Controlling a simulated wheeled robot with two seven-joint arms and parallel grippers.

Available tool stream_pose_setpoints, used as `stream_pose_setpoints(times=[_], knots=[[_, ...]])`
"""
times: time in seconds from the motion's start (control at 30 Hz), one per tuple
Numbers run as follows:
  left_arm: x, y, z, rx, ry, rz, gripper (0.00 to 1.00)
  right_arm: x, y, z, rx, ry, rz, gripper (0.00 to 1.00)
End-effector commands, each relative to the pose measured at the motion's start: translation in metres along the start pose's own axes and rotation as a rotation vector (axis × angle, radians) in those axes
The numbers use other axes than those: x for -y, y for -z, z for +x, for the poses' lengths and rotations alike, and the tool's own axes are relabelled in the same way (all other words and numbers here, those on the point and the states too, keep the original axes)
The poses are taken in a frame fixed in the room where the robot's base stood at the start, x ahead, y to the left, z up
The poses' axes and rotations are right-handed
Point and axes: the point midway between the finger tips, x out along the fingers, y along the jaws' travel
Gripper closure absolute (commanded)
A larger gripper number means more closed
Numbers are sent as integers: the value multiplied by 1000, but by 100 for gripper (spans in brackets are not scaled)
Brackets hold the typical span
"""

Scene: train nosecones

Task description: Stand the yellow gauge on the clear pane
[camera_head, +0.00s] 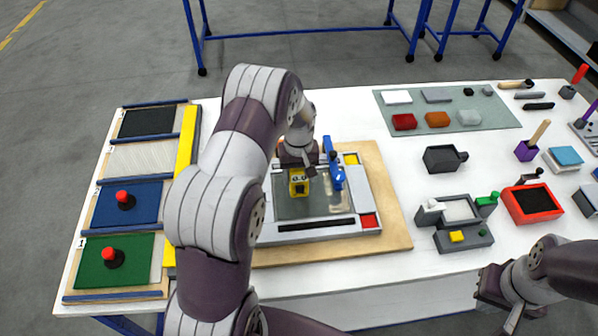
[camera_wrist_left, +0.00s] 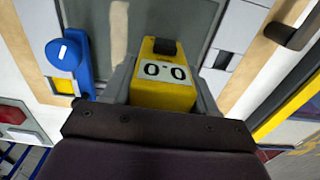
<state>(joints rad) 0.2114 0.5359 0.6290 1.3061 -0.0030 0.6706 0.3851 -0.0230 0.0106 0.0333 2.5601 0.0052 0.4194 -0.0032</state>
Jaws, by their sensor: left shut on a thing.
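The yellow gauge (camera_head: 298,184) is a small block in my left gripper over the upper left part of the clear pane (camera_head: 310,207). In the left wrist view the gauge (camera_wrist_left: 165,80) shows a white label reading "0.0" and a dark knob on top. My left gripper (camera_head: 298,170) is shut on it, with a finger on each side. The pane also shows in the left wrist view (camera_wrist_left: 195,25). I cannot tell whether the gauge's foot touches the pane. My right gripper (camera_head: 500,300) is at the lower right, away from the pane; its fingertips are not clear.
A blue clamp (camera_head: 336,172) stands at the pane's right side, close to the gauge. A grey frame surrounds the pane on a wooden board (camera_head: 395,215). Sanding panels (camera_head: 115,260) lie left. A dark box (camera_head: 441,158) and a grey tray (camera_head: 462,236) stand right.

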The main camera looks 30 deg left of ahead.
Motion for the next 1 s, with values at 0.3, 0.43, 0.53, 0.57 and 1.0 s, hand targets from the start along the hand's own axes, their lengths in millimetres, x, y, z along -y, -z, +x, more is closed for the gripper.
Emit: stream_pose_setpoints(times=[0.3, 0.43, 0.53, 0.57, 1.0], knots=[[-1, 1, 9, -3, -1, 0, 86, 0, 0, -3, 0, 0, 0, 100], [-1, 0, 13, -2, -1, 0, 39, 0, 0, -1, 0, 0, 0, 100], [-1, 0, 12, -3, -1, 0, 17, 0, 0, -2, 0, 0, 0, 100], [-1, 0, 12, -2, -1, 0, 17, 0, 0, -2, 0, 0, 0, 100], [-1, 2, -23, -10, -4, 0, 17, 0, -1, 10, 0, 0, 0, 100]])
